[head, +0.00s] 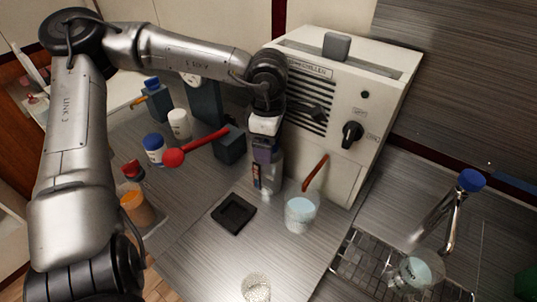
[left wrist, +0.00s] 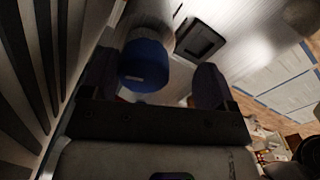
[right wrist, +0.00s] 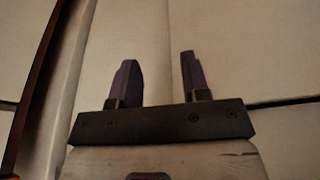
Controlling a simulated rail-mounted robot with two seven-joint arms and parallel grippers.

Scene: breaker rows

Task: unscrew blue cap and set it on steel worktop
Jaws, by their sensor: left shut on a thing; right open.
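The blue cap (left wrist: 145,66) shows between the fingers of my left gripper in the left wrist view, with part of a pale vessel beyond it. In the head view my left gripper (head: 264,155) points down over a clear bottle (head: 273,181) in front of the white machine, and hides the cap. My left gripper is shut on the cap; whether the cap is still on the bottle cannot be told. The steel worktop (head: 200,262) lies around the bottle. My right gripper (right wrist: 162,80) is open and empty before pale panels, outside the head view.
The white machine (head: 338,120) stands close behind the bottle. A beaker (head: 300,213) stands right of it, a black square tray (head: 234,214) at its front left. The front worktop has bare room.

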